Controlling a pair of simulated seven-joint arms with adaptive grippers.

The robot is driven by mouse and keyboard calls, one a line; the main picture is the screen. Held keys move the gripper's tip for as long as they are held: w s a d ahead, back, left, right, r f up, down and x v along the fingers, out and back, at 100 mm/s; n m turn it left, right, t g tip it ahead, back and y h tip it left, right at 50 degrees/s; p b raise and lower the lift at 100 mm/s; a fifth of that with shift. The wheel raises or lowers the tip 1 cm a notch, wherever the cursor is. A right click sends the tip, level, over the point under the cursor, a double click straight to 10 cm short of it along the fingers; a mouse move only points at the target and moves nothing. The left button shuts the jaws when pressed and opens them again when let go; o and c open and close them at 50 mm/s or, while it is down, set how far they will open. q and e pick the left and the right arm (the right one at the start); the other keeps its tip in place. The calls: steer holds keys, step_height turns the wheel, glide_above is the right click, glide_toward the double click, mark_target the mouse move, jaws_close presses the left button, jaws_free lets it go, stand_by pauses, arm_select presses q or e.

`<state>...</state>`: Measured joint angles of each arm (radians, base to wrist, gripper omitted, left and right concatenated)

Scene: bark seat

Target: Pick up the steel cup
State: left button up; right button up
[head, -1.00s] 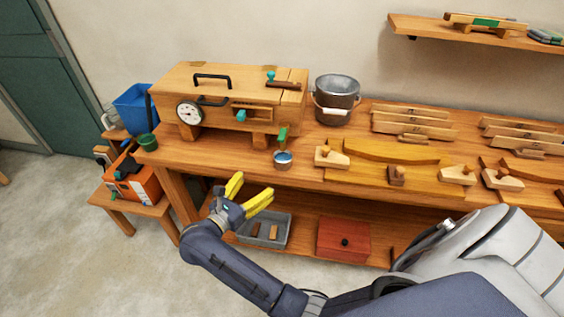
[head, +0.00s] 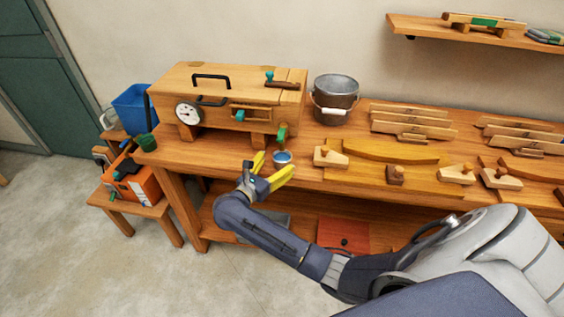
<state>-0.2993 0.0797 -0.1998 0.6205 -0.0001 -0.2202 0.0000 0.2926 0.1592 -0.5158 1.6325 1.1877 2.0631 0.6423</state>
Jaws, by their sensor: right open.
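The small steel cup (head: 283,159) stands upright on the workbench near its front edge, just under the green-handled part of the wooden box. Its top looks blue inside. My right gripper (head: 276,168) has two yellow fingers spread open, pointing toward the bench. The fingertips lie on either side of the cup in the picture, one to its left and one at its lower right. The cup's lower part is close to the fingers; I cannot tell whether they touch it. The left gripper is out of view.
A wooden box with a dial (head: 225,100) stands behind the cup. A metal bucket (head: 335,98) is behind it to the right. Wooden planes (head: 330,156) and a curved board (head: 388,152) lie to the right. A red box (head: 343,233) sits on the lower shelf.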

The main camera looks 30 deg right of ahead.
mark_target(278, 163)
steer(key=shift+x, duration=1.95)
steer(key=shift+s, duration=0.1)
steer(key=shift+f, duration=0.15)
steer(key=c, duration=1.4)
